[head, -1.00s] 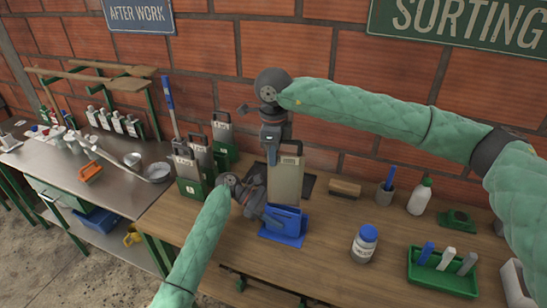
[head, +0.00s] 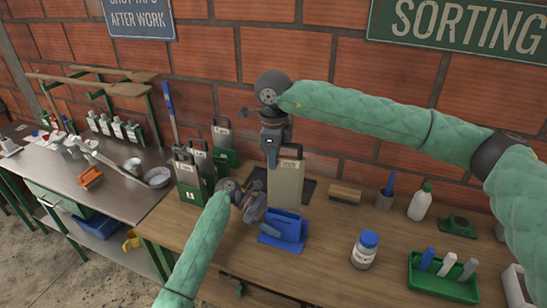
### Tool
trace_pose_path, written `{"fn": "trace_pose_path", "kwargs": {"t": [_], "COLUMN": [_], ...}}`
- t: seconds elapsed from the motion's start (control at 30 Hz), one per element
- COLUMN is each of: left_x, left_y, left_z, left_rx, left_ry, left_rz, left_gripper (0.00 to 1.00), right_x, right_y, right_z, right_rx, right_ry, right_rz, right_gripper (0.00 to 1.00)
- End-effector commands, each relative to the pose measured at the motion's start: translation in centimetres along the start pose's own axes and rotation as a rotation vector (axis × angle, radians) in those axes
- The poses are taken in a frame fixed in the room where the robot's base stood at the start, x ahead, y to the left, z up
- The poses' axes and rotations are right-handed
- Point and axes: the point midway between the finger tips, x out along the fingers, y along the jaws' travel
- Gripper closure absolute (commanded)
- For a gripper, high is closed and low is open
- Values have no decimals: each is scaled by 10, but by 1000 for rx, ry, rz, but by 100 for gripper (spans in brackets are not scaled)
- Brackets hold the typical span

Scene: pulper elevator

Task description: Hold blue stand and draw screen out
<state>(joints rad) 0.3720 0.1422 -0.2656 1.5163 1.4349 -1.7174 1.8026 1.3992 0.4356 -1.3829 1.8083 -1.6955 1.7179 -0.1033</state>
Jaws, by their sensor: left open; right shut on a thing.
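The blue stand (head: 284,231) is on the wooden bench, front and centre. A flat beige-grey screen (head: 286,186) with a dark handle at its top is upright just above and behind the stand. I cannot tell whether its lower edge is still inside the stand. My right gripper (head: 271,155) comes down from above and is shut on the screen at its upper left edge. My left gripper (head: 262,212) is open at the stand's upper left side. Whether its fingers touch the stand is not clear.
Several screens in green stands (head: 190,180) are at the left. A brush (head: 345,192), a white bottle (head: 420,201), a blue-lidded jar (head: 364,250) and a green tray (head: 442,279) are at the right. A dark mat (head: 307,187) lies behind the screen. Bench front is clear.

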Motion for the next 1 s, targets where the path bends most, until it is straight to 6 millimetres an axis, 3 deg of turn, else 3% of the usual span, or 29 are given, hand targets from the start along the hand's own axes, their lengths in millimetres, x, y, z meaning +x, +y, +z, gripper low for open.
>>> {"fn": "trace_pose_path", "kwargs": {"t": [0.17,0.6,1.0], "left_x": [-13,-70,-74], "left_y": [0,1,1], "left_z": [0,-1,-1], "left_rx": [0,-1,-1], "left_ry": [2,1,0], "left_rz": [1,0,0], "left_gripper": [26,26,26], "right_x": [-1,-1,-1], "right_y": [0,0,0], "right_z": [0,0,0], "right_rx": [0,0,0], "right_ry": [0,0,0], "right_rz": [-1,-1,-1], "right_gripper": [100,100,100]}}
